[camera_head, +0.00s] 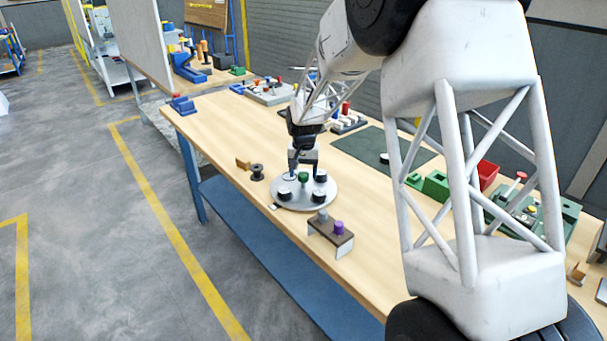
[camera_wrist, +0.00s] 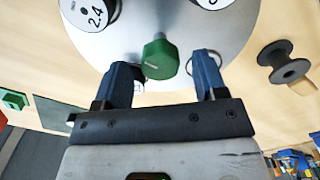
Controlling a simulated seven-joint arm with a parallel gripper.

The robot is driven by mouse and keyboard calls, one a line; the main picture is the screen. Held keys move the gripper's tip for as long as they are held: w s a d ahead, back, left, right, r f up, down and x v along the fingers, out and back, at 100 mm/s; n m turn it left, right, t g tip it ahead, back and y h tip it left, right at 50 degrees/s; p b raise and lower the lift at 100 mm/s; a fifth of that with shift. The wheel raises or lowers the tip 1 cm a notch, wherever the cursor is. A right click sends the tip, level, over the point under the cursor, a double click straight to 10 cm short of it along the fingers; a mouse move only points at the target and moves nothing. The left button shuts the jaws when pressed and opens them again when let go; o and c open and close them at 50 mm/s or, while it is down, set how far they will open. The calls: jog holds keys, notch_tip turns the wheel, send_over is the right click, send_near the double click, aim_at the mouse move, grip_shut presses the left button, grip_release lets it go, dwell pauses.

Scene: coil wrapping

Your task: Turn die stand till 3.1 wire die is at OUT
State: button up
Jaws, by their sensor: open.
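The die stand is a round grey turntable (camera_head: 304,197) on the bench in the head view; its plate also fills the top of the wrist view (camera_wrist: 145,35). A green knob (camera_head: 303,179) stands at its middle. Several black dies with white tops sit around the knob. In the wrist view one die (camera_wrist: 92,12) reads 2.4; another at the top edge is cut off. I cannot read 3.1 or OUT anywhere. My gripper (camera_head: 303,170) is open, pointing down over the stand. In the wrist view the green knob (camera_wrist: 160,60) shows between the fingertips, apart from both.
A black spool (camera_head: 257,172) and a small wooden block (camera_head: 243,163) lie left of the stand. A small brown stand with a purple knob (camera_head: 338,228) is near the front edge. A dark green mat (camera_head: 375,150) lies behind.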

jog(key=shift+f, duration=0.6)
jog(key=shift+c, duration=0.3)
grip_shut()
